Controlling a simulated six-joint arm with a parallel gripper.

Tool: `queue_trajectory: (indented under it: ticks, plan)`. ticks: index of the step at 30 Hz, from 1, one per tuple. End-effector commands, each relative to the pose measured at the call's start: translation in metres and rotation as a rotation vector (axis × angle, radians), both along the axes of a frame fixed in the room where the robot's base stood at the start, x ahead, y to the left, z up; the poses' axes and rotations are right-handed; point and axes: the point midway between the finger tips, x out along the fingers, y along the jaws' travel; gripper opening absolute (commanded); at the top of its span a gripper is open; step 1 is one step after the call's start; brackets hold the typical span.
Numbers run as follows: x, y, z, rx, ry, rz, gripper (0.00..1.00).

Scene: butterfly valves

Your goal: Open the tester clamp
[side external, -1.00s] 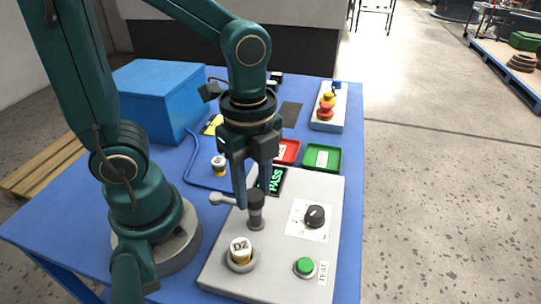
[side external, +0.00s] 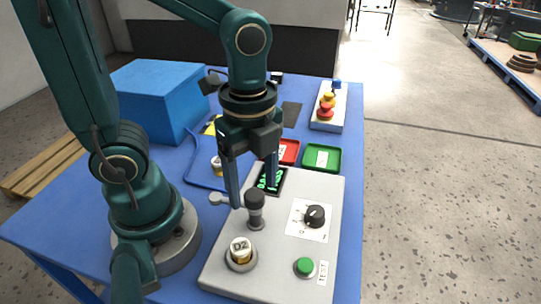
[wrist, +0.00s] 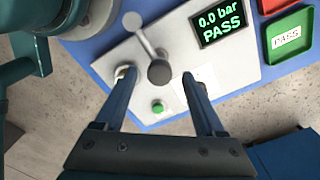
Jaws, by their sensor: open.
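The tester (side external: 280,262) is a grey box on the blue table. Its clamp (side external: 255,205) is a dark-capped post, with a lever ending in a pale ball (side external: 215,199) out to the left. A brass valve marked D2 (side external: 240,250) sits in a round seat in front of the post. My gripper (side external: 252,194) is open and empty, pointing down above the clamp. In the wrist view the clamp's dark cap (wrist: 159,72) shows between my fingertips, and the lever runs up to its ball (wrist: 131,21). Whether a finger touches the clamp cannot be told.
The display (wrist: 221,26) reads 0.0 bar PASS. The tester also carries a black dial (side external: 314,216) and a green button (side external: 305,265). Behind it lie a red tray (side external: 291,148) and a green tray (side external: 322,171). A blue box (side external: 155,105) stands back left.

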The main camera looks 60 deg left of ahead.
Motion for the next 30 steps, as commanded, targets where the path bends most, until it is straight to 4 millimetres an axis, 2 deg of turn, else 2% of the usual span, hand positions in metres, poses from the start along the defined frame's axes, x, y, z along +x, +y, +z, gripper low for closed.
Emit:
queue_trajectory:
  ticks: [9,25,28,30]
  plan:
    - [0.001,0.0,0.036,-0.001,-0.005,-0.001,0.72]
    - [0.001,0.003,0.047,-0.006,-0.041,0.019,0.72]
    - [-0.003,0.009,0.054,-0.016,-0.111,0.091,0.72]
    - [-0.005,0.013,0.058,-0.037,-0.184,0.238,0.72]
